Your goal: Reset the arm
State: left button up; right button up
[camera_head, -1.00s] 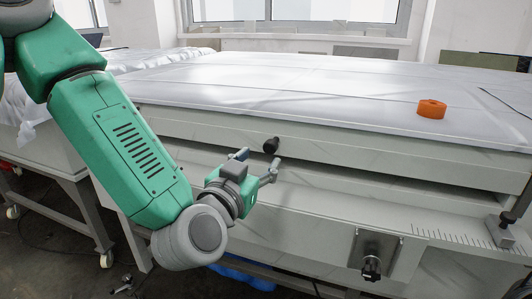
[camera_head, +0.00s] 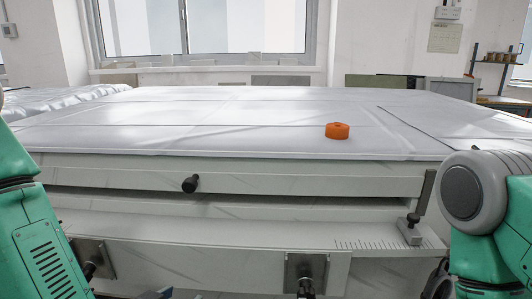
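My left arm (camera_head: 35,240) is green and comes in at the left edge. Its gripper is not in the picture. My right arm (camera_head: 478,200), green with a grey joint, stands at the right edge in front of the machine's right end. Its gripper cannot be made out. The plate processor (camera_head: 300,183) fills the middle, with a black knob (camera_head: 190,184) on its front rail. Both arms are apart from the knob.
An orange roll (camera_head: 337,131) lies on the white covered top (camera_head: 230,112). Latches (camera_head: 305,272) and (camera_head: 92,258) sit on the lower front panel. A metal block with a lever (camera_head: 411,228) stands at the right end of the ruled edge. The space before the middle front is clear.

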pick_arm(q)
jog(key=s+a+f+n+g+y, duration=0.1)
jog(key=s+a+f+g, duration=0.4)
jog(key=s+f, duration=0.5)
jog(key=s+a+f+n+g+y, duration=0.1)
jog(key=s+a+f+g, duration=0.4)
jog(key=s+f, duration=0.5)
jog(key=s+g, duration=0.1)
jog(key=s, duration=0.3)
jog(key=shift+a+f+y+p, duration=0.2)
jog(key=shift+a+y+p, duration=0.1)
jog(key=shift+a+y, duration=0.1)
jog(key=shift+c, duration=0.4)
